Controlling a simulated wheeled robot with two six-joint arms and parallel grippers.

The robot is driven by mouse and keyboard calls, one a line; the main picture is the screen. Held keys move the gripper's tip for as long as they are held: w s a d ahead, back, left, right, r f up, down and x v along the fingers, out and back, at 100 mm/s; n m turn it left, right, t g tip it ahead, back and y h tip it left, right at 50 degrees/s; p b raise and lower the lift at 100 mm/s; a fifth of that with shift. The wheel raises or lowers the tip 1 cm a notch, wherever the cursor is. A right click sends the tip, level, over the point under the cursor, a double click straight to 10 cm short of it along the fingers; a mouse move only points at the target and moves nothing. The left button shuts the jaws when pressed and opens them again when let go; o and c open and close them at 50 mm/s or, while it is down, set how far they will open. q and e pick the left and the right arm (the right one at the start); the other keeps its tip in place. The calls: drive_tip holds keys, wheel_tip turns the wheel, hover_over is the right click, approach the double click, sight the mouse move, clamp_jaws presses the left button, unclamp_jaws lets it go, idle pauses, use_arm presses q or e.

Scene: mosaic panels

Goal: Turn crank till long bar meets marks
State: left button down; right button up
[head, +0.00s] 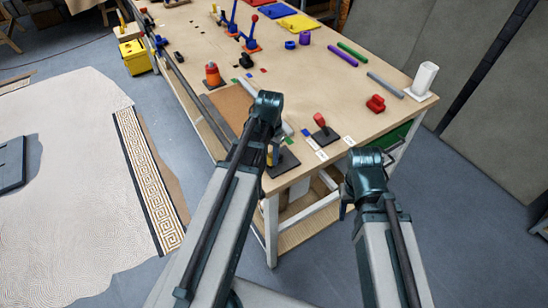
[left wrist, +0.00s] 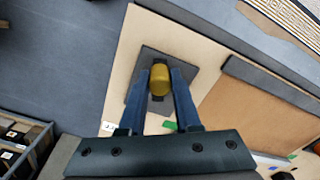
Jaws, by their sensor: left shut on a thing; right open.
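My left gripper (left wrist: 158,85) is shut on a yellow cylindrical knob (left wrist: 159,79) above a dark square plate (left wrist: 155,104), which looks like the crank. In the head view the left gripper (head: 270,152) and arm hide most of it; part of the dark plate (head: 284,163) shows at the table's near corner. A long dark bar (head: 181,78) runs along the table's left edge; I cannot tell how it links to the knob. My right gripper (head: 350,190) is open, off the table's near edge.
A red-handled lever on a black plate (head: 322,132) stands right of the left gripper. A red block (head: 376,103), a white holder (head: 423,78) and coloured rods (head: 342,56) lie farther right. A brown panel (left wrist: 250,116) lies beside the knob. Floor right of the table is clear.

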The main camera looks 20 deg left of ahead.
use_arm(q)
drive_tip(key=m, duration=0.1)
drive_tip(key=a+m, duration=0.1)
drive_tip(key=m, duration=0.1)
drive_tip(key=shift+w+a, duration=0.2)
drive_tip(key=shift+w, duration=0.15)
drive_tip(key=shift+w+a+m, duration=0.2)
drive_tip(key=shift+m, duration=0.65)
drive_tip(key=shift+w+a+m, duration=0.2)
drive_tip(key=shift+m, duration=0.65)
drive_tip(key=c, duration=0.6)
unclamp_jaws()
drive_tip(key=shift+r, duration=0.15)
wheel_tip(320, 180, up, 14)
drive_tip(key=p, duration=1.4)
drive_tip(key=shift+f, duration=0.25)
